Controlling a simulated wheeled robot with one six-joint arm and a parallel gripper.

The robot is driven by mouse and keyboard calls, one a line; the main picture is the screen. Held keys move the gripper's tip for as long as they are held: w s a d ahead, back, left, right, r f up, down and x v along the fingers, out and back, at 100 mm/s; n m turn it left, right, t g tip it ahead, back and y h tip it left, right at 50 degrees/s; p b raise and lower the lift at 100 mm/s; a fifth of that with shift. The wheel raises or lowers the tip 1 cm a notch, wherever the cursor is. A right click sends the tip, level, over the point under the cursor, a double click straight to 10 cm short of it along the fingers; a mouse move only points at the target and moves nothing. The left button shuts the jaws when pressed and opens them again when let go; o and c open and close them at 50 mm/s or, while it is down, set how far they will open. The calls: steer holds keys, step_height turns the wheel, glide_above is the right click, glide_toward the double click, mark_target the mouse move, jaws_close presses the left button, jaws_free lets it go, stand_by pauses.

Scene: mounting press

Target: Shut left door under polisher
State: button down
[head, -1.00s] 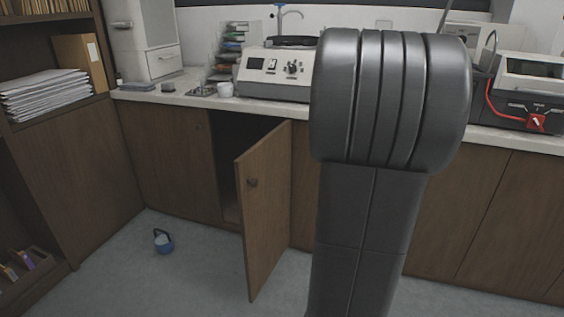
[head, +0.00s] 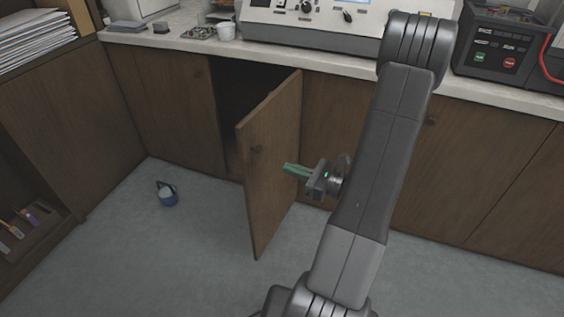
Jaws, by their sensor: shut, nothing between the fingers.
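The polisher (head: 310,20) is on the counter above. My gripper (head: 286,168) is shut and empty, its green fingers pointing left at the door's right-hand face. I cannot tell whether the fingertips touch the door.
A blue round object with a dark handle (head: 167,193) lies on the floor left of the door. A wooden shelf with papers (head: 38,36) is at the left. The grey floor (head: 185,255) in front is mostly clear.

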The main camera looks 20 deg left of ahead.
mark_target(244, 153)
steer(key=a, duration=0.4)
steer(key=w+a+b, duration=0.1)
steer(key=a, duration=0.3)
steer(key=w+a, duration=0.1)
steer(key=a, duration=0.3)
steer(key=shift+a, duration=0.2)
steer(key=shift+w+a, duration=0.1)
